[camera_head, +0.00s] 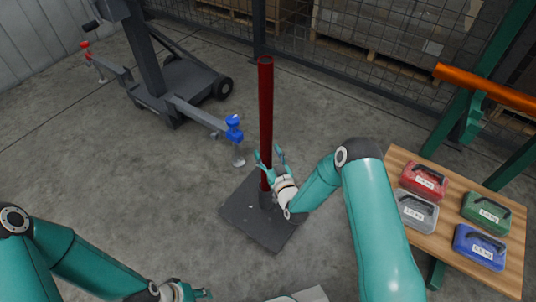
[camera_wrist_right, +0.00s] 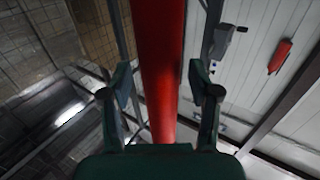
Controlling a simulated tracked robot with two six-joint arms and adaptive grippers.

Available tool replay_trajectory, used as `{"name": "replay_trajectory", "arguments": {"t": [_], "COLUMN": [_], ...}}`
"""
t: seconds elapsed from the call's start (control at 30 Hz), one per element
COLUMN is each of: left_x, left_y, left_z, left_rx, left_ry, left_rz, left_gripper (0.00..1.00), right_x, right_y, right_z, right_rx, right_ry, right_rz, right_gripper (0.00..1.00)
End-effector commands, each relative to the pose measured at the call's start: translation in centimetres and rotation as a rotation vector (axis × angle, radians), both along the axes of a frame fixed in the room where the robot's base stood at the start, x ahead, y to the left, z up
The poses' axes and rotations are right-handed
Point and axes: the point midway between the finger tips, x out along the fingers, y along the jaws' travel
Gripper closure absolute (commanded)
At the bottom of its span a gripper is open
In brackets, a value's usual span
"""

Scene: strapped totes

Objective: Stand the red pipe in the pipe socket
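The red pipe (camera_head: 265,110) stands upright, with its lower end at the dark pipe socket (camera_head: 266,200) on a dark square base plate (camera_head: 248,226). The exact seating is partly hidden by my right gripper (camera_head: 269,156). That gripper is open, with its fingers on either side of the pipe's lower part. In the right wrist view the red pipe (camera_wrist_right: 160,60) runs between the spread fingers of my right gripper (camera_wrist_right: 161,85), with gaps on both sides. My left gripper (camera_head: 200,294) is at the bottom edge, away from the pipe; its opening is unclear.
A wooden table (camera_head: 405,160) at right holds red, grey, green and blue cases. An orange pipe (camera_head: 485,88) lies on a green rack above it. A grey wheeled stand (camera_head: 180,85) with red and blue fittings is at upper left. Concrete floor around the base plate is clear.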

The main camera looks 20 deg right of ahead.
Motion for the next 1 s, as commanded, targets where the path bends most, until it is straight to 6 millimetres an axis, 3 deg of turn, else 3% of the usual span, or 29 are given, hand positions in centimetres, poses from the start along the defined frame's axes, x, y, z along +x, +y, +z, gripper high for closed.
{"name": "replay_trajectory", "arguments": {"t": [0.47,1.0], "left_x": [0.0,0.0], "left_y": [0.0,0.0], "left_z": [0.0,0.0], "left_rx": [0.0,0.0], "left_ry": [0.0,0.0], "left_rz": [0.0,0.0], "left_gripper": [0.6,0.6], "right_x": [-1.0,-10.5], "right_y": [-0.1,-0.8], "right_z": [-0.3,-0.4], "right_rx": [0.001,0.0], "right_ry": [0.008,0.007], "right_rz": [0.0,0.0], "right_gripper": [0.31,0.31]}}
